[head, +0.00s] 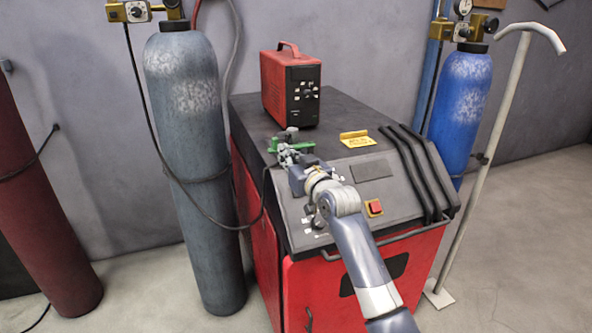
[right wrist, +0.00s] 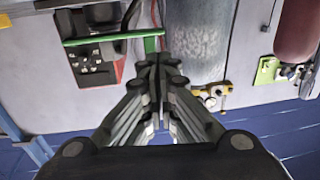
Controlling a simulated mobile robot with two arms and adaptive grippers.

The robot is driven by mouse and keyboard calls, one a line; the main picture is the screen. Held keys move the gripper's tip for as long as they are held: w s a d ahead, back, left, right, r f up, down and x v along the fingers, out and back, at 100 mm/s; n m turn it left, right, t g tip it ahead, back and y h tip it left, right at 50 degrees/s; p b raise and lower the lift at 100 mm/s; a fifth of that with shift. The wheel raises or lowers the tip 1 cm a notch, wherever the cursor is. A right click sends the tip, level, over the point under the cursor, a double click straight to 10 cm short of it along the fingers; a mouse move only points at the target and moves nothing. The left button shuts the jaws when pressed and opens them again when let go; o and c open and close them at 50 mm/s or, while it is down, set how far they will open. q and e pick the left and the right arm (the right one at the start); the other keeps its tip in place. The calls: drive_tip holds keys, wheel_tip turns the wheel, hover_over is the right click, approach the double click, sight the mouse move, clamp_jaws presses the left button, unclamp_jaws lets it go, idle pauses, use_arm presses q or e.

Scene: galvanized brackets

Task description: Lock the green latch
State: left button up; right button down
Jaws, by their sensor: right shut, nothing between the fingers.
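The green latch (head: 277,144) sits on the dark top of the red machine, near its left edge. In the right wrist view it shows as a thin green bar (right wrist: 105,38) with an upright green piece (right wrist: 150,45). My right gripper (head: 287,157) is right at the latch in the head view and covers part of it. In the right wrist view its fingers (right wrist: 160,62) are together, just below the green piece, with nothing seen between them. I cannot tell whether they touch the latch. My left gripper is not in view.
The red machine (head: 262,242) carries a red box (head: 289,85) and a yellow tag (head: 356,139). A grey cylinder (head: 195,150) stands close on the left, with a dark hose. A blue cylinder (head: 461,105) and a pale pole (head: 489,160) stand at the right.

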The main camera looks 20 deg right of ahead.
drive_tip(key=shift+s+b, duration=0.65)
drive_tip(key=shift+s, duration=2.95)
drive_tip(key=s+a+f+g+h, duration=0.1)
drive_tip(key=s+f+g, duration=0.3)
drive_tip(key=s+f, duration=0.65)
drive_tip(key=s+a+f+g, duration=0.1)
drive_tip(key=s+f+g, duration=0.2)
drive_tip(key=s+f, duration=0.7)
drive_tip(key=s+f+g+h, duration=0.1)
drive_tip(key=s+f+g, duration=0.1)
drive_tip(key=s+f, duration=0.45)
drive_tip(key=s+d+f+g, duration=0.1)
drive_tip(key=s+f+g, duration=0.2)
drive_tip(key=s, duration=0.6)
drive_tip(key=s+f+g+h, duration=0.15)
drive_tip(key=s+f, duration=0.25)
drive_tip(key=s, duration=0.4)
wheel_tip(320, 180, down, 24)
drive_tip(key=g, duration=0.2)
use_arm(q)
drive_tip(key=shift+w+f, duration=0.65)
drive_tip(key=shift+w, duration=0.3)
use_arm(e)
drive_tip(key=s+d+f+g, duration=0.1)
drive_tip(key=s+d+f, duration=0.2)
drive_tip(key=s+f, duration=1.5)
drive_tip(key=shift+n, duration=0.3)
